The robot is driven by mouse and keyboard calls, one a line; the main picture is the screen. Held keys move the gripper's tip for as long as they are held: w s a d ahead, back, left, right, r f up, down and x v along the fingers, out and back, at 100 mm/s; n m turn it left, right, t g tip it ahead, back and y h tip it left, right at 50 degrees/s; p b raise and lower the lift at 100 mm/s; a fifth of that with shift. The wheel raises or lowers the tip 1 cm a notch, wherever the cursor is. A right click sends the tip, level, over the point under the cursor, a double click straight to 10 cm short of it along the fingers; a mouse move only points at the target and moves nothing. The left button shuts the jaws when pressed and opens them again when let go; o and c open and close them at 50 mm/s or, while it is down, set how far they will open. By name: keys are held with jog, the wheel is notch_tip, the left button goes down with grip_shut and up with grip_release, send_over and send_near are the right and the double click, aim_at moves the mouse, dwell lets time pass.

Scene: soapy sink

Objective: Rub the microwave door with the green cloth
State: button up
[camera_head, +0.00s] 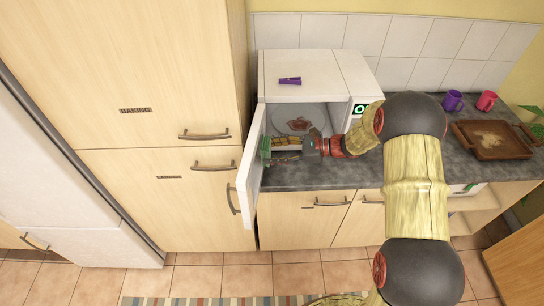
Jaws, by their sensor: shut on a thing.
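The white microwave (303,68) stands on the dark counter against the tiled wall. Its door (249,172) is swung open toward the front left, so the inside shows. My gripper (276,149) reaches in from the right, with its fingers toward the inner face of the door. It is shut on the green cloth (266,146), which shows as a small green patch at the fingertips beside the door. Most of the cloth is hidden by the fingers, and I cannot tell if it touches the door.
A reddish thing (299,125) lies inside the microwave. A purple object (290,81) lies on top. A purple mug (453,100), a pink mug (487,101) and a brown tray (489,153) stand at right. The tall cabinet (150,70) is close left of the door.

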jog(key=shift+s+a+p, duration=0.45)
jog(key=shift+s+a, duration=0.05)
jog(key=shift+s, duration=1.8)
jog(key=shift+s+a+p, duration=0.45)
jog(key=shift+s+a, duration=0.05)
jog(key=shift+s, duration=1.85)
jog(key=shift+s+a+p, duration=0.45)
jog(key=shift+s+a, duration=0.05)
jog(key=shift+s, duration=1.8)
jog(key=shift+s+d, duration=0.15)
jog(key=shift+d, duration=0.85)
jog(key=shift+s+d, duration=0.2)
jog(key=shift+d, duration=0.75)
jog(key=shift+s+d, duration=0.15)
jog(key=shift+d, duration=0.85)
jog(key=shift+d, duration=0.1)
jog(key=shift+s+d+p, duration=0.15)
jog(key=shift+d+p, duration=0.05)
jog(key=shift+d, duration=0.5)
jog(key=shift+s+d+p, duration=0.1)
jog(key=shift+d+p, duration=0.1)
jog(key=shift+d, duration=0.45)
